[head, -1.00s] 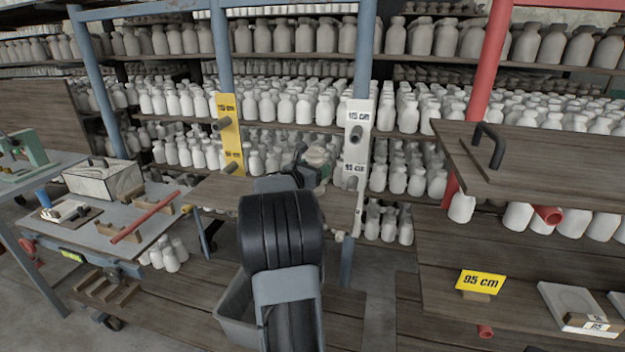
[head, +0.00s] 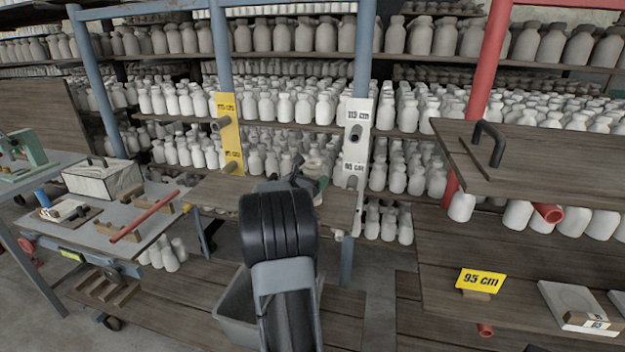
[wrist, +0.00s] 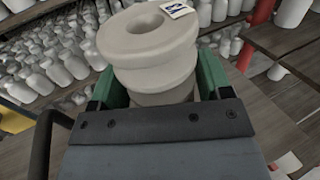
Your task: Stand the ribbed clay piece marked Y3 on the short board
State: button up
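A pale ribbed clay piece (wrist: 150,68) with a hole in its top fills the upper middle of the wrist view. A small white tag with a dark mark lies on its top; I cannot read it clearly. My gripper (wrist: 160,92) has its green fingers against both sides of the piece's lower part and holds it. In the head view, my gripper (head: 306,186) and the piece are partly hidden behind my dark arm. They are above or near the right part of a short wooden board (head: 228,200) between the blue posts. I cannot tell whether the piece touches the board.
A yellow sign (head: 229,135) and a white sign (head: 357,140) with pegs stand at the posts. Shelves of pale bottles are behind. A grey bin (head: 235,305) is below. A dark board with a handle (head: 545,165) is at right, above a yellow 95 cm sign (head: 481,282).

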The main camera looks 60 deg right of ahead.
jog(key=shift+o, duration=1.3)
jog(key=shift+r, duration=0.1)
jog(key=s+a+f+m+t+y, duration=0.1)
jog(key=a+f+m+y, duration=0.2)
jog(key=a, duration=1.3)
jog(key=s+a+f+m+t+y, duration=0.2)
jog(key=a+m+y, duration=0.6)
jog(key=a, duration=0.9)
jog(key=s+a+f+m+t+y, duration=0.1)
jog(key=a+f+m+y, duration=0.4)
jog(key=a, duration=1.2)
jog(key=shift+s+a+f+m+t+y+b, duration=0.15)
jog(key=shift+s+m+t+y+b, duration=0.45)
jog(key=shift+y, duration=0.5)
jog(key=shift+s, duration=0.1)
notch_tip(320, 180, up, 7)
jog(key=p, duration=0.6)
jog(key=shift+f, duration=0.15)
